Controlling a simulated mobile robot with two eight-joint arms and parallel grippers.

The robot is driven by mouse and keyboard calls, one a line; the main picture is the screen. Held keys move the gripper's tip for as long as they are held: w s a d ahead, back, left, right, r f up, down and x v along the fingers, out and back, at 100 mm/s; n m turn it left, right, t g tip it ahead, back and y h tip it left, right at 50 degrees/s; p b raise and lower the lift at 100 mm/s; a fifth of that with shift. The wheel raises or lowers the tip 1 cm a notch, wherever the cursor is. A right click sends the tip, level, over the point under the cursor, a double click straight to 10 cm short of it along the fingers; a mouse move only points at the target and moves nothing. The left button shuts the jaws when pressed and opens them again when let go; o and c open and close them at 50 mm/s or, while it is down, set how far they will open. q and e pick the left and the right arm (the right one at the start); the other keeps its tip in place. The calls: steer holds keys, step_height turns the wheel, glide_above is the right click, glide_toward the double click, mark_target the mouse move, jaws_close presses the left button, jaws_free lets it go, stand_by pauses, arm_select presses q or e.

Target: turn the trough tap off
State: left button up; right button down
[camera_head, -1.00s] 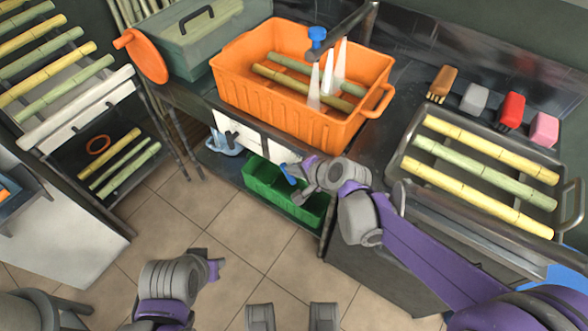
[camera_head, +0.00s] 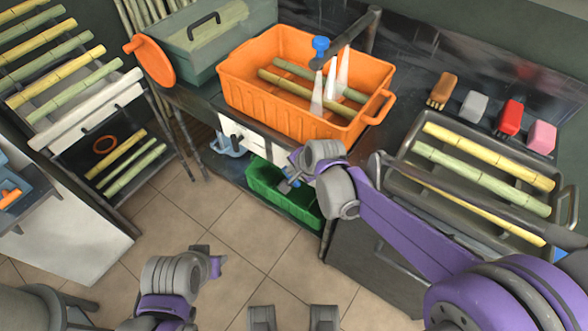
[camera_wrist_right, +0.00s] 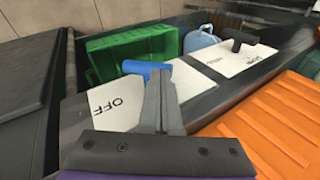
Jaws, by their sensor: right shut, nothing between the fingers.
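A blue handle (camera_wrist_right: 147,68) lies beside a white panel marked OFF (camera_wrist_right: 115,103) in the right wrist view. My right gripper (camera_wrist_right: 160,72) is shut and empty, its tips at the handle; I cannot tell whether they touch. In the head view my right gripper (camera_head: 287,186) is over the green crate, partly hidden by its wrist. A dark spout (camera_head: 368,30) and a blue knob (camera_head: 320,44) stand above the orange trough (camera_head: 290,115). Several pale streams (camera_head: 330,85) show there. My left gripper (camera_head: 218,265) is low over the floor, apart from everything; its jaws are unclear.
A green crate (camera_head: 262,181) stands under the bench, with a light-blue jug (camera_head: 228,145) beside it. A black handle (camera_wrist_right: 243,40) is on the far white panel. A cane tray (camera_head: 470,200) sits to the right. The floor (camera_head: 245,235) is clear.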

mark_target(282, 168)
steer(key=shift+w+a+r+g+h+p, duration=0.15)
steer(key=shift+w+a+g+h+p, duration=0.2)
steer(key=shift+a+g+h+p, duration=0.35)
steer(key=shift+w+a+g+h, duration=0.15)
steer(key=shift+w+g+h, duration=0.2)
steer(key=shift+h, duration=0.45)
steer(key=g+h, duration=0.1)
steer(key=a+f+g+h, duration=0.1)
steer(key=h, duration=0.1)
steer(key=shift+w+n+p, duration=0.3)
steer(key=shift+w+p, duration=0.05)
steer(key=shift+a, duration=0.15)
steer(key=shift+w+a+f, duration=0.1)
steer(key=shift+w+f, duration=0.05)
